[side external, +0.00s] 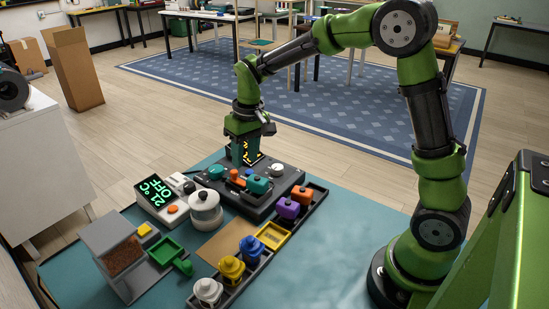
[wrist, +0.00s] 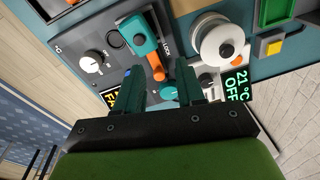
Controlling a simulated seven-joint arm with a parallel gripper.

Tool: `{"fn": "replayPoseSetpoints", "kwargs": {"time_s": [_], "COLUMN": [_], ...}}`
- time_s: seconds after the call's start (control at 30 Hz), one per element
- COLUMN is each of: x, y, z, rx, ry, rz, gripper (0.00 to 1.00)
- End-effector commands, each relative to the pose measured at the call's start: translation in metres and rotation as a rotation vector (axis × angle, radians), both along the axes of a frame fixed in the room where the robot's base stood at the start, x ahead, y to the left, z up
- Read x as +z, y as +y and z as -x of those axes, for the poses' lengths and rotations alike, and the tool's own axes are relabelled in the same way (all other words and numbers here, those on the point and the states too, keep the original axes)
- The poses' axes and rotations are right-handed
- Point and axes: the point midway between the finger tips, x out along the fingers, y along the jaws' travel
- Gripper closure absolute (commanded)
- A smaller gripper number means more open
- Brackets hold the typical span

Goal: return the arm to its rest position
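My gripper (side external: 243,158) is above the far edge of a dark control panel (side external: 250,207) on the teal-topped table. In the wrist view my gripper (wrist: 160,88) has its two teal fingers spread apart, with no object seen held between them. The panel carries a white dial (side external: 277,169), a teal block (side external: 258,185) and an orange lever (side external: 236,177). In the wrist view the teal block (wrist: 145,36) and orange lever (wrist: 156,68) lie beyond the fingers, near a small teal knob (wrist: 168,92). The fingers partly cover the panel's yellow-lit display.
A heater unit (side external: 155,204) reading 21 °C OFF and a white round pot (side external: 205,210) stand left of the panel. A dark tray (side external: 310,203) holds coloured pieces in front. A grey bin (side external: 105,235) and green scoop (side external: 167,251) are at left. The right tabletop is clear.

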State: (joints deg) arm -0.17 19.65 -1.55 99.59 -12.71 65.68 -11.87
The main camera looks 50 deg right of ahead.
Motion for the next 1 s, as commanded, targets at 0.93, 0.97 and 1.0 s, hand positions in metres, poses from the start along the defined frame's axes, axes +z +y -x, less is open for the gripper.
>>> {"fn": "replayPoseSetpoints", "kwargs": {"time_s": [0.93,0.97,1.0], "x": [0.102,0.102,0.102], "y": [0.028,0.028,0.028], "z": [0.196,0.196,0.196], "rx": [-0.182,-0.182,-0.182], "ry": [-0.519,-0.519,-0.519], "rz": [-0.177,-0.177,-0.177], "gripper": [0.62,0.62,0.62]}}
